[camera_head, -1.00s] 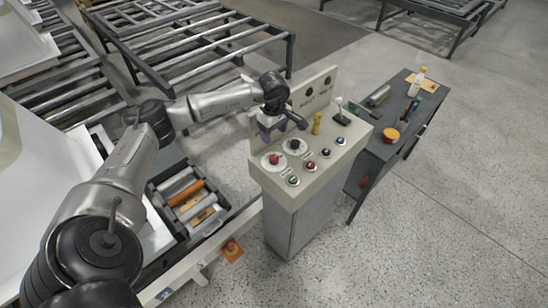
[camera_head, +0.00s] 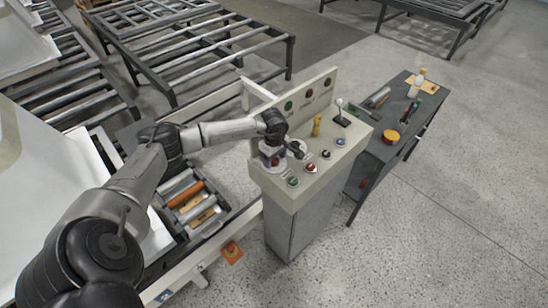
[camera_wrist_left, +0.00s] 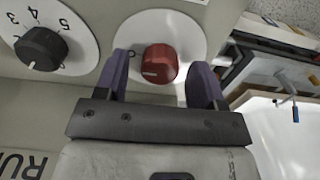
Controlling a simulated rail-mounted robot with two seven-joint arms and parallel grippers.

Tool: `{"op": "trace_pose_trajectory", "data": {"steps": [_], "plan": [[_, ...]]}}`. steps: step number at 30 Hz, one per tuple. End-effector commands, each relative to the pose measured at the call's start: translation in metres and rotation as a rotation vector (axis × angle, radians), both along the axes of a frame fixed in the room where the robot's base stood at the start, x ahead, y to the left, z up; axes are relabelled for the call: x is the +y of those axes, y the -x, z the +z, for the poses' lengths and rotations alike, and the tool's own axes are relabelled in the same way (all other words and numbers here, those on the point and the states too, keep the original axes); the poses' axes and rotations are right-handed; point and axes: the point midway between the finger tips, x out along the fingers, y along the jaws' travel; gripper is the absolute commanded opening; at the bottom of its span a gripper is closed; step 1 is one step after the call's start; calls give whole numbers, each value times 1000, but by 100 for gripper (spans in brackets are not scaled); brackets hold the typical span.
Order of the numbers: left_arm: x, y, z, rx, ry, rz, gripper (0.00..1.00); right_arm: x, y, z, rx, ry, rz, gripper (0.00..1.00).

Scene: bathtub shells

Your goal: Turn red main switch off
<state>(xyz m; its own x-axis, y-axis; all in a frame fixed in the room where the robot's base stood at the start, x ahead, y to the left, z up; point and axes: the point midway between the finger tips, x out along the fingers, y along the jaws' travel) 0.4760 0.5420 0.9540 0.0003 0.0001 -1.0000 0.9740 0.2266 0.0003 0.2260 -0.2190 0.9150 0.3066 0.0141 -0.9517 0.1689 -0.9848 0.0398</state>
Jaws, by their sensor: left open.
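The red main switch (camera_wrist_left: 160,64) is a round red knob on a white dial plate, on the beige control panel (camera_head: 335,163). Its white pointer mark sits at the lower left, in the left wrist view. My left gripper (camera_head: 271,154) is over the panel's left side. Its two purple fingers are open, one on each side of the red knob, with small gaps visible. In the head view, the gripper mostly hides the switch. My right gripper is not in view.
A black numbered knob (camera_wrist_left: 41,48) sits beside the red switch. Several push buttons line the panel's front, including a green one (camera_head: 292,181). A yellow part (camera_head: 316,126) and a joystick (camera_head: 341,115) stand farther right. A dark tool table (camera_head: 400,125) is beside the panel.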

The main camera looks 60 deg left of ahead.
Motion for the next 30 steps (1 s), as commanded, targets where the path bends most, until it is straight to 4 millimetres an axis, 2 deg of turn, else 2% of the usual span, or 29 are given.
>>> {"op": "trace_pose_trajectory", "data": {"steps": [6,21,30], "plan": [[0,0,0,0,0,0,61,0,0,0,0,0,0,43],[0,0,0,0,0,0,14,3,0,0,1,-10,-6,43],[0,0,0,1,0,53,14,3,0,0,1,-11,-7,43]]}}
